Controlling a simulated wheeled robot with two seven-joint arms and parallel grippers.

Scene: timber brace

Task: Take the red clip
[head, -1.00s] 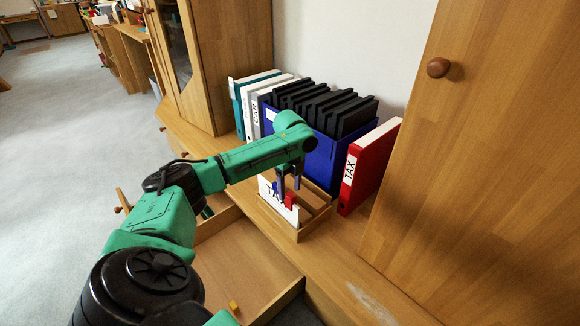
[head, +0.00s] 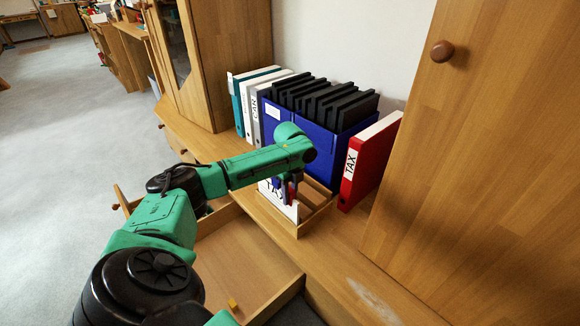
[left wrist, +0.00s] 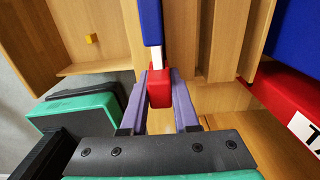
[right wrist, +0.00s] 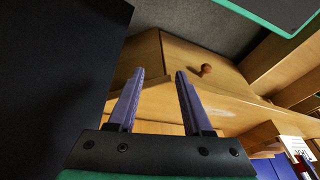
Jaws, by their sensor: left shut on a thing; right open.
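The red clip (left wrist: 160,97) is between the fingers of my left gripper (left wrist: 160,76), which is shut on it. In the left wrist view a narrow white and blue edge runs on beyond the clip. In the head view the left gripper (head: 288,190) is over the small wooden box (head: 303,231), at the white card (head: 281,205) marked TAX; the fingers mostly hide the clip there. I cannot tell whether the clip still touches the card. My right gripper (right wrist: 160,74) is open and empty in the right wrist view.
A blue holder with black files (head: 325,105) stands behind the box. A red TAX binder (head: 368,165) is at its right and white and teal binders (head: 250,95) at its left. An open drawer (head: 245,262) holds a small yellow block (head: 233,304). A tall cabinet door (head: 480,180) bounds the right.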

